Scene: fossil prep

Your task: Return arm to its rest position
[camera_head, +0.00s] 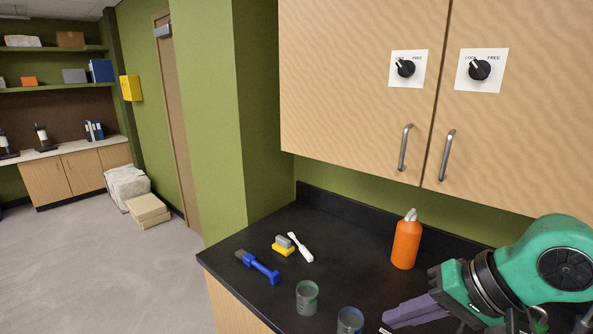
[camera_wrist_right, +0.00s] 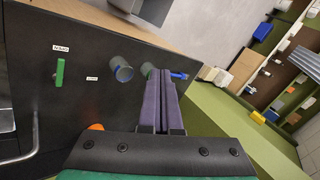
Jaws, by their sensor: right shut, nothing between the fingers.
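My right gripper (camera_head: 388,318) comes in from the lower right of the head view, above the black counter (camera_head: 340,240). Its purple fingers point left and lie together, with nothing between them. The closed fingers also show in the right wrist view (camera_wrist_right: 161,75). The green and black wrist and forearm of my right arm fill the lower right corner of the head view. My left gripper is in neither view.
Near the fingers are a blue-rimmed cup (camera_head: 350,320), a green-rimmed cup (camera_head: 307,297) and an orange bottle (camera_head: 406,243). A blue brush (camera_head: 258,266), a yellow-based block (camera_head: 283,246) and a white brush (camera_head: 300,247) lie further left. Closed cabinets (camera_head: 350,100) hang above.

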